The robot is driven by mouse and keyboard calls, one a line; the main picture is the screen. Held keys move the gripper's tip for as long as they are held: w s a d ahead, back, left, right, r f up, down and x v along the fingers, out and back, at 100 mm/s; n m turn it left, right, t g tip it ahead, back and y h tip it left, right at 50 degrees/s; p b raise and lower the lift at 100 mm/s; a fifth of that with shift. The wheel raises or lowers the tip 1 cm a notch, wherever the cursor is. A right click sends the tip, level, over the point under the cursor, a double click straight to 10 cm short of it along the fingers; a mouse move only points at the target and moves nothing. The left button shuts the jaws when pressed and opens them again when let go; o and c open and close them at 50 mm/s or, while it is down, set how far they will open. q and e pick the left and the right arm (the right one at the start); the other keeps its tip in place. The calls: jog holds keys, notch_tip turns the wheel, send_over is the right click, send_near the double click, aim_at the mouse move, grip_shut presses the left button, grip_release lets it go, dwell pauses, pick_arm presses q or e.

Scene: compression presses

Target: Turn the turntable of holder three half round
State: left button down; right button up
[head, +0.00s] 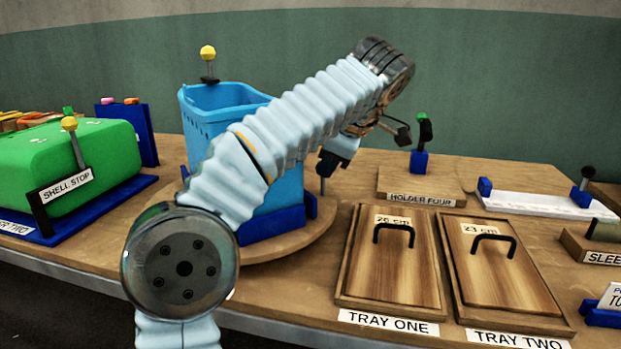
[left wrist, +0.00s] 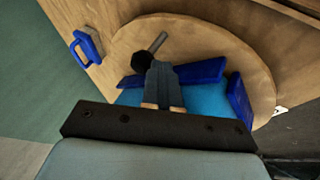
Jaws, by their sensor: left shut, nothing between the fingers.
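A round wooden turntable (head: 287,243) carries a light blue bin (head: 215,103) held by dark blue blocks; no holder label shows on it, as my arm hides part of it. The left wrist view shows the turntable (left wrist: 215,40) from above, with the bin (left wrist: 205,98) partly covered by my gripper. A metal peg with a black knob (left wrist: 141,61) stands near the disc's edge. My left gripper (head: 328,167) points down beside the bin, over the turntable's right side. Its shut fingers (left wrist: 161,72) appear right beside the knob; whether they touch is unclear. My right gripper is out of view.
Tray one (head: 395,270) and tray two (head: 500,268), with black handles, lie right of the turntable. Holder four (head: 400,183) stands behind them. A green shell (head: 85,150) with a yellow-knobbed stop is at left. My left arm crosses in front of the bin.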

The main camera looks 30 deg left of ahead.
pick_arm(q)
jog(key=shift+w+a+n+g, duration=0.3)
jog(key=shift+w+n, duration=0.15)
jog(key=shift+w, duration=0.25)
jog(key=shift+w+a+n+g, duration=0.2)
jog(key=shift+w+a+n, duration=0.1)
jog(key=shift+w+n, duration=0.25)
jog(key=shift+w+a+n+g+y, duration=0.15)
jog(key=shift+w+a+n+g, duration=0.1)
jog(key=shift+w+a+n, duration=0.3)
jog(key=shift+w+a+n+g+y, duration=0.15)
jog(key=shift+w+a+n+g, duration=0.15)
jog(key=shift+w, duration=0.3)
jog(key=shift+a, duration=0.1)
